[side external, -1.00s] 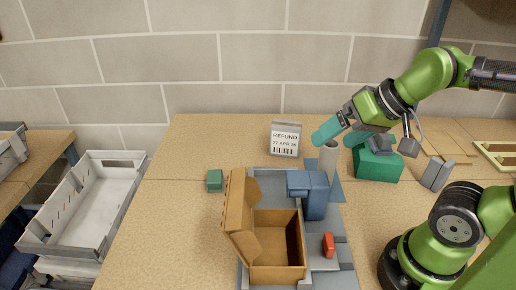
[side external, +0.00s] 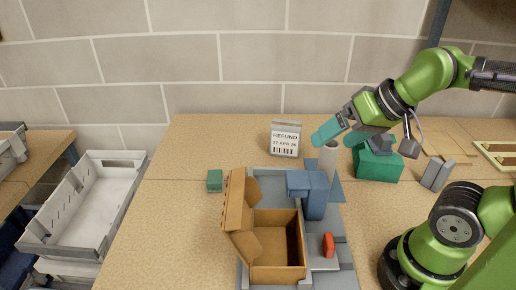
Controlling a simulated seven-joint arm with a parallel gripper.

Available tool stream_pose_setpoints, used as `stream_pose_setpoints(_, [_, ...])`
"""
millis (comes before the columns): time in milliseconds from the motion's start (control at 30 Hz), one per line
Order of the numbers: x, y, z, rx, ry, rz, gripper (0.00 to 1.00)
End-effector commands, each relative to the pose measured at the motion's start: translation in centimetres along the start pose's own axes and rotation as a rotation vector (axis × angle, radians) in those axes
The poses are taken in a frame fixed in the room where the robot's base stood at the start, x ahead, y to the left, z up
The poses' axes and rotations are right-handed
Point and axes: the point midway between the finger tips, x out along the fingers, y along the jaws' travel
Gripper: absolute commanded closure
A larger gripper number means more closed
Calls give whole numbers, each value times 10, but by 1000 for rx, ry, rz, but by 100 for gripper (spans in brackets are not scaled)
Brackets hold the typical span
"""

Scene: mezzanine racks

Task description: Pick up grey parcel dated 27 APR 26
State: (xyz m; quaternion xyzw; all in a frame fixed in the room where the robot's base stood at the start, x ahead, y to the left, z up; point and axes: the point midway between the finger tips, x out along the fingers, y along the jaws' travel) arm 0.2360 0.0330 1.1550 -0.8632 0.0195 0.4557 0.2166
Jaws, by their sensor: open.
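The grey parcel (side external: 285,138) stands upright near the back of the wooden table, close to the brick wall. Its white label reads REFUND and 27 APR 26 above a barcode. My gripper (side external: 341,137) is open, with two teal fingers, to the right of the parcel. The left finger's tip is apart from the parcel in the picture. No object shows held between the fingers.
An open cardboard box (side external: 277,274) lies on a grey fixture in front of the parcel, beside a blue block (side external: 316,199). A grey cylinder (side external: 328,158) stands below my gripper. A green box (side external: 378,168) is right, a small green block (side external: 215,181) left, a red item (side external: 328,245) in front.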

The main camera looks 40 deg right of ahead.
Motion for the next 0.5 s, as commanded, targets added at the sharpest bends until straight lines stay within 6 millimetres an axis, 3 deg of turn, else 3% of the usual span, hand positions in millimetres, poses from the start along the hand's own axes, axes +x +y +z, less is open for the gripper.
stream_pose_setpoints(133, [0,1,0,3,1,2,8])
stream_pose_setpoints(267, [11,14,-4,51,-31,49,8])
stream_pose_setpoints(367, [23,27,-24,109,-63,102,8])
stream_pose_setpoints(500, [44,48,-68,93,-130,161,8])
